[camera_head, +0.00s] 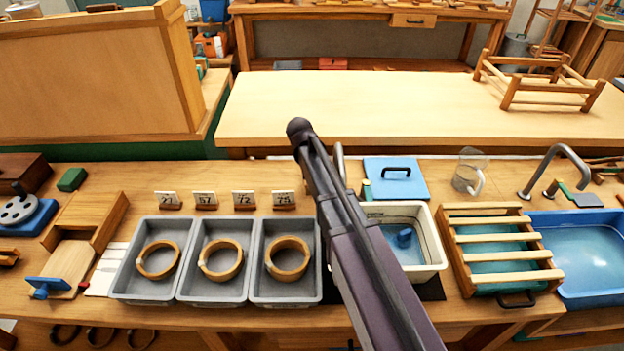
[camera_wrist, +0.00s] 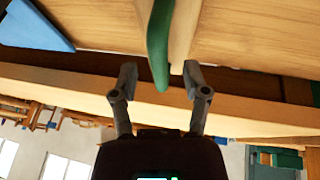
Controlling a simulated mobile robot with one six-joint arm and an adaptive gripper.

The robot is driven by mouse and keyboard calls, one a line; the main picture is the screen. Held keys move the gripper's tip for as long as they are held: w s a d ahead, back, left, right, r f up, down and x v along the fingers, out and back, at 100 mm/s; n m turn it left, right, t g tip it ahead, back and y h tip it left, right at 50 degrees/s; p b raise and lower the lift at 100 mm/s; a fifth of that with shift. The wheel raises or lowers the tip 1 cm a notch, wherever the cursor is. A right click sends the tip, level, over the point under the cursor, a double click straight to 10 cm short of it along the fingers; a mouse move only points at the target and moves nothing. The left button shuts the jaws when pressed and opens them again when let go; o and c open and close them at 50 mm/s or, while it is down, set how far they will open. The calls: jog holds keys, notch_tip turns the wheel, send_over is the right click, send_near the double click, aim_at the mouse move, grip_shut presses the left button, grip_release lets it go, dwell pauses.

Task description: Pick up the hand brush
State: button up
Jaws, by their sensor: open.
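A narrow green piece (camera_wrist: 159,45) beside a pale wooden strip (camera_wrist: 183,28) shows at the top middle of the wrist view. It looks like the hand brush, but I cannot be sure. My gripper (camera_wrist: 158,72) is open, with one finger on each side of the green piece's tip. I cannot tell whether either finger touches it. In the head view a small green and wooden piece (camera_head: 366,189) stands just left of the blue lid, partly hidden, and may be the same thing. My arm hides my gripper's fingers there.
A blue lid (camera_head: 396,178) lies behind a white basin (camera_head: 432,238). Grey trays (camera_head: 148,292) with wooden rings stand left of my arm. A slatted rack (camera_head: 458,262), a clear jug (camera_head: 468,172) and a blue sink (camera_head: 590,262) are to the right. The bench behind (camera_head: 400,105) is mostly clear.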

jog(key=shift+w+d+f+b, duration=0.1)
jog(key=shift+w+f+b, duration=0.15)
jog(key=shift+f, duration=0.25)
grip_shut()
dwell(0.3)
